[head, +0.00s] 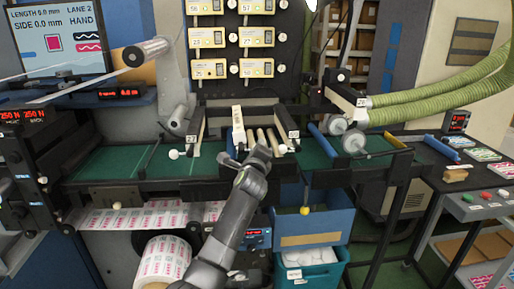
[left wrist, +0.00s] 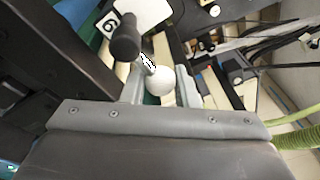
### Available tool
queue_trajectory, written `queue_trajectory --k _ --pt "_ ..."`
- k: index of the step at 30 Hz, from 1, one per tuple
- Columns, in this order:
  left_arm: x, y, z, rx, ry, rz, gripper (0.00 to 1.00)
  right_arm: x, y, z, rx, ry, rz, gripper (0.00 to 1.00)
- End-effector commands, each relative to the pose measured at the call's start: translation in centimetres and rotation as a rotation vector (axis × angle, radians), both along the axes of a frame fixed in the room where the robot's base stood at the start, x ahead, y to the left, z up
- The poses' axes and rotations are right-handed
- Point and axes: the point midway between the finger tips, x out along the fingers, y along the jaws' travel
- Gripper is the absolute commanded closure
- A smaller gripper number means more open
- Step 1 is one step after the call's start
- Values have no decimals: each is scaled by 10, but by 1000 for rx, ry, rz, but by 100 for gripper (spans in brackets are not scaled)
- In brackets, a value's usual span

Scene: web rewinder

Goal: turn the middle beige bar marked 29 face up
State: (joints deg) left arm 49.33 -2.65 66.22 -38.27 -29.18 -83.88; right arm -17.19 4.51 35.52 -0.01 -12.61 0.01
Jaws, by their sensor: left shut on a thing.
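Several beige bars (head: 262,136) lie side by side between two dark rails on the green deck in the head view. A taller beige bar (head: 238,118) stands at their left. I cannot read which bar is marked 29. My left gripper (head: 259,156) is at the near end of these bars. In the left wrist view my left gripper (left wrist: 161,88) is shut on a white ball knob (left wrist: 162,82). Beige bars (left wrist: 214,88) show just beyond the fingers. What the knob is fixed to is partly hidden. My right gripper is in neither view.
A black-handled lever (left wrist: 125,40) stands close to the fingers in the left wrist view. A blue bin (head: 330,222) and a teal bin (head: 315,272) stand below the deck. A green hose (head: 440,95) enters from the right. The green deck at left (head: 115,160) is mostly clear.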

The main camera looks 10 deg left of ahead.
Motion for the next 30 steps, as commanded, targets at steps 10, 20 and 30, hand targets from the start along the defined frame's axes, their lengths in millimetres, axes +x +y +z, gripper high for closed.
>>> queue_trajectory --k 10,20,30 --pt "0 0 -9 54 28 2 96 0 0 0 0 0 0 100" --pt "0 1 -10 63 31 3 96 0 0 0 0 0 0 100" --pt "0 1 -9 62 28 2 53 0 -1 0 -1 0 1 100"
